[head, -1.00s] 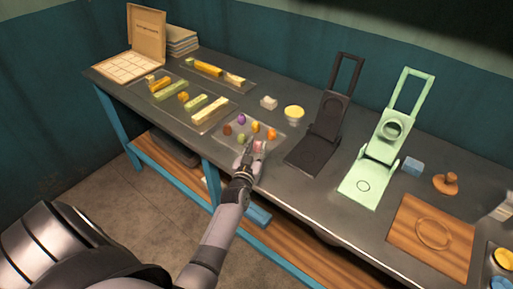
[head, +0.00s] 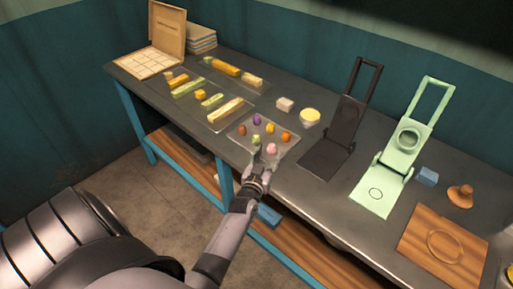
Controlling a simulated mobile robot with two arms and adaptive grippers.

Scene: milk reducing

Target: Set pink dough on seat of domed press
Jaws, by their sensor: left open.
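The pink dough (head: 272,149) is a small ball at the front right corner of a clear tray (head: 290,151). My left gripper (head: 265,161) is open at the front edge of this tray, with its fingertips close to the pink dough. I cannot tell whether it touches the ball. The domed press (head: 408,140) is light green and stands open to the right, with a round part on its raised lid. Its flat seat (head: 371,205) carries a ring mark (head: 375,193) and looks empty. My right gripper is not in view.
Several other coloured balls share the tray, including a green one (head: 256,140) beside my gripper. A black press (head: 327,159) stands between the tray and the green press. A blue block (head: 428,176), a wooden stamp (head: 460,196) and a wooden board (head: 420,250) lie at right.

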